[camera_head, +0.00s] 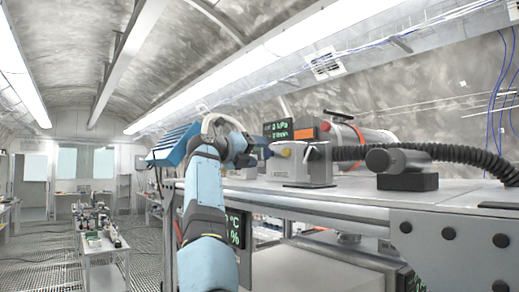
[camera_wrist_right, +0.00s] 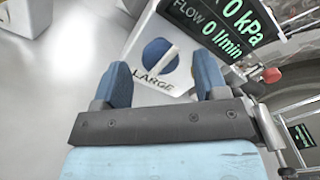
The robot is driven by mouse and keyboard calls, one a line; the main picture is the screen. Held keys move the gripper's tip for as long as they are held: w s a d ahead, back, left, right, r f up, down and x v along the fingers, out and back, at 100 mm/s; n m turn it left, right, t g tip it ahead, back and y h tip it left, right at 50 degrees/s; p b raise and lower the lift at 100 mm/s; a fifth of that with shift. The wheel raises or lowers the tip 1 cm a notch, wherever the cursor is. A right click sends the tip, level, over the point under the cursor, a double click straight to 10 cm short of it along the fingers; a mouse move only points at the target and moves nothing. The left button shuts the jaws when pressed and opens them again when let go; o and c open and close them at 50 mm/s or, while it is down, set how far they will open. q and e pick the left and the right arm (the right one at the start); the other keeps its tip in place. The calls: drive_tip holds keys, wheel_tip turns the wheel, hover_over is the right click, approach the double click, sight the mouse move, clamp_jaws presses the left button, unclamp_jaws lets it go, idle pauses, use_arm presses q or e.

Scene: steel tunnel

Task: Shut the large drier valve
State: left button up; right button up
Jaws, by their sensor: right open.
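The large drier valve (camera_wrist_right: 158,53) is a round blue knob with a pale bar slanting across it, above the label "LARGE", on a white housing in the right wrist view. My right gripper (camera_wrist_right: 163,80) is open, its two blue fingers apart on either side of the label, with the knob just beyond and between them. I cannot tell whether the fingers touch the housing. In the head view my right gripper (camera_head: 258,150) is at the left side of the grey unit (camera_head: 312,170) on the bench; the valve is not distinguishable there. My left gripper is not in view.
A dark display (camera_wrist_right: 222,22) beside the valve reads 0 kPa and 0 l/min. A red knob (camera_wrist_right: 271,75) is to its right. In the head view a black ribbed hose (camera_head: 430,153) and a dark cylinder (camera_head: 398,160) are on the bench right of the unit.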

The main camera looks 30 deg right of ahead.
drive_tip(key=shift+w+d, duration=0.1)
drive_tip(key=shift+d, duration=0.65)
drive_tip(key=c, duration=0.9)
drive_tip(key=shift+c, duration=0.2)
